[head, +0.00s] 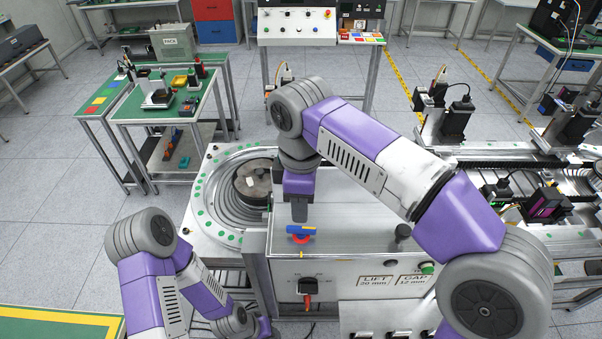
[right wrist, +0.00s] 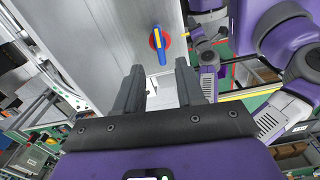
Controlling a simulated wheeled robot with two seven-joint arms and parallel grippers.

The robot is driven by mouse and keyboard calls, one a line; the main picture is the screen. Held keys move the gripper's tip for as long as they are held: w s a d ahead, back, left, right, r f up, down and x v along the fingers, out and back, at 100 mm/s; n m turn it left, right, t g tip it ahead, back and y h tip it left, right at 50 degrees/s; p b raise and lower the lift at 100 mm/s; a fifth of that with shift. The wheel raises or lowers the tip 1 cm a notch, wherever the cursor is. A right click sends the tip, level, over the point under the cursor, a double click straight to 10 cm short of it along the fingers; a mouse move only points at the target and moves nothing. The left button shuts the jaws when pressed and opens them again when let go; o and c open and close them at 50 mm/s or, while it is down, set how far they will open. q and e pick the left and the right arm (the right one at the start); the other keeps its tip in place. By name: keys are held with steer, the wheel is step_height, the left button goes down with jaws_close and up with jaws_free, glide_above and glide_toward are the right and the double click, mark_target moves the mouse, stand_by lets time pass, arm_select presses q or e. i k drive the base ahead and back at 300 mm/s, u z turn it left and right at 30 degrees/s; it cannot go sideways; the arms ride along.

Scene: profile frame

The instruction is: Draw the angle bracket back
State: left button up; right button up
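I cannot make out a clear angle bracket in either view. A blue lever with a yellow stripe on a red round base (head: 300,233) sits on the grey metal cabinet (head: 345,275). The lever also shows in the right wrist view (right wrist: 159,44), just beyond my fingertips. My right gripper (right wrist: 158,82) is open, with nothing between its dark fingers. In the head view my right gripper (head: 299,211) points down just behind the lever. I cannot tell whether it touches. My left arm is folded at lower left and its fingers do not show.
A round turntable (head: 207,205) with a dark disc stands left of the cabinet. The cabinet front has a red-handled switch (head: 307,288), a green button (head: 427,268) and plates reading LIFT 20 mm and GAP 12 mm. A rail line with black devices (head: 545,203) runs at right.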

mark_target(349, 220)
steer(key=k, duration=1)
